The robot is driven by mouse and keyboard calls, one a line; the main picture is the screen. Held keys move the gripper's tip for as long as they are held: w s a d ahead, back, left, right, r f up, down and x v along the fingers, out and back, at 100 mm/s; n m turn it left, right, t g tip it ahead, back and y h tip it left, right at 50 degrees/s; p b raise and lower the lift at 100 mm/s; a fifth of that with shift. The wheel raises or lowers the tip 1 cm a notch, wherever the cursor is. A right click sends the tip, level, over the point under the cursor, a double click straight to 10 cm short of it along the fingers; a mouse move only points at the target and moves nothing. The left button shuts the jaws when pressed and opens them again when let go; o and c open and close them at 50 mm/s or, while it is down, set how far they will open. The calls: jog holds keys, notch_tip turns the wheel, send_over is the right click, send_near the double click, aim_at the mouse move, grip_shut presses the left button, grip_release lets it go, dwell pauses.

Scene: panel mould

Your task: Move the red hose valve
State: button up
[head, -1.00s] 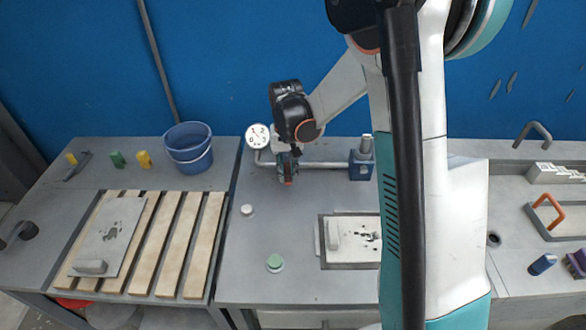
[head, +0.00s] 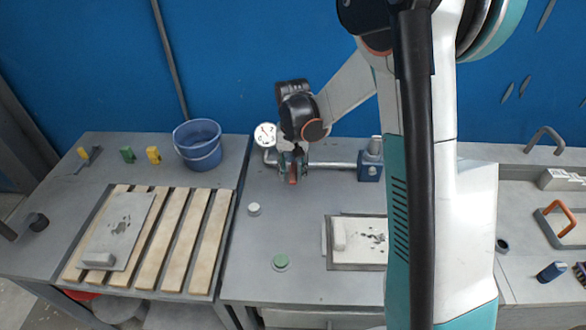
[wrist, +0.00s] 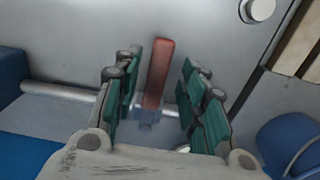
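The red hose valve's handle (wrist: 158,75) points up the wrist view from a blue-grey valve body (wrist: 146,115) on the pipe. In the head view the red handle (head: 292,174) shows as a small red patch at the pipe, partly hidden by my gripper. My gripper (wrist: 160,85) is open, its green-padded fingers on either side of the handle with a visible gap on both sides. In the head view my gripper (head: 293,163) points down at the pipe, left of the middle of the workbench.
The grey pipe (head: 335,164) runs from a round gauge (head: 265,135) to a blue block (head: 369,170). A blue bucket (head: 198,146) stands to the left. A green button (head: 280,262) and a pale knob (head: 254,209) are nearer on the bench.

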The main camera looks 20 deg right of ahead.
aim_at(293, 173)
notch_tip(293, 173, up, 12)
dwell(0.6)
dwell(0.6)
